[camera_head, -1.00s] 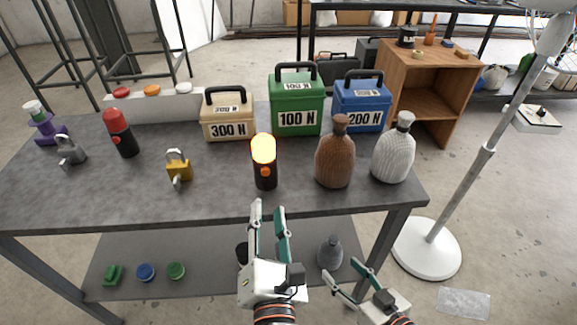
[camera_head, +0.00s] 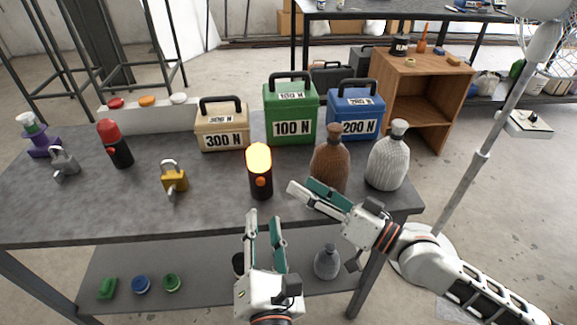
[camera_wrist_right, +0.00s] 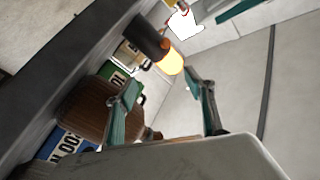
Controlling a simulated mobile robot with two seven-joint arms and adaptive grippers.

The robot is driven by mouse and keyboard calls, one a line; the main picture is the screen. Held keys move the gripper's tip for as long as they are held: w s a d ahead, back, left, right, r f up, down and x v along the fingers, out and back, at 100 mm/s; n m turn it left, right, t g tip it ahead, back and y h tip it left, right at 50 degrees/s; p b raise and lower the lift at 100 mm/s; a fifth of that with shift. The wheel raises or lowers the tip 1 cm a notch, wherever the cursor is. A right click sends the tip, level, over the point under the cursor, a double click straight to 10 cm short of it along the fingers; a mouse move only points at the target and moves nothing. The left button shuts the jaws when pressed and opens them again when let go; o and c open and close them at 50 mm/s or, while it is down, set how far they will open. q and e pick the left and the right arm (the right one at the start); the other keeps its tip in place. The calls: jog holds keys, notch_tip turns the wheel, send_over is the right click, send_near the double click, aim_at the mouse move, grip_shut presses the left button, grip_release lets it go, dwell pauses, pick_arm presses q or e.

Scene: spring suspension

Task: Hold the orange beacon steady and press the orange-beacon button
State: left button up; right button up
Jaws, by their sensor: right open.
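The orange beacon (camera_head: 260,184) stands upright near the table's front edge. Its top glows bright orange-yellow, and an orange button (camera_head: 261,181) sits on the front of its black body. It also shows tilted in the right wrist view (camera_wrist_right: 151,38), beyond my fingers. My left gripper (camera_head: 263,217) is open and empty, below and in front of the beacon, apart from it. My right gripper (camera_head: 300,190) is open, to the right of the beacon, in front of the brown bottle (camera_head: 330,157). In the right wrist view its fingers (camera_wrist_right: 162,85) are spread with nothing between them.
A white ribbed bottle (camera_head: 388,157) stands right of the brown one. Beige (camera_head: 222,128), green (camera_head: 290,110) and blue (camera_head: 355,110) weight boxes stand behind. A brass padlock (camera_head: 174,181) and a red-topped beacon (camera_head: 115,145) are to the left. Bare table lies between padlock and orange beacon.

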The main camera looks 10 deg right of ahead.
aim_at(268, 160)
jog(key=w+a+r+n+g, duration=0.1)
jog(key=w+a+r+n+g+y, duration=0.1)
jog(key=r, duration=0.1)
jog(key=a+r+n, duration=0.1)
jog(key=a, duration=0.1)
jog(key=shift+w+r+g+y, duration=0.25)
jog(key=shift+w+g+y, duration=0.05)
jog(key=shift+w+g, duration=0.1)
jog(key=shift+w+f+n, duration=0.1)
jog(key=shift+f+n, duration=0.25)
jog(key=shift+n, duration=0.65)
jog(key=shift+w+f+n, duration=0.1)
jog(key=shift+w+n, duration=0.1)
jog(key=shift+n, duration=0.9)
jog(key=shift+w+a+n, duration=0.1)
jog(key=shift+w+n, duration=0.1)
jog(key=shift+n, duration=0.4)
jog(key=shift+f+x, duration=0.2)
jog(key=shift+x, duration=3.6)
jog(key=c, duration=1.3)
pick_arm(q)
grip_shut()
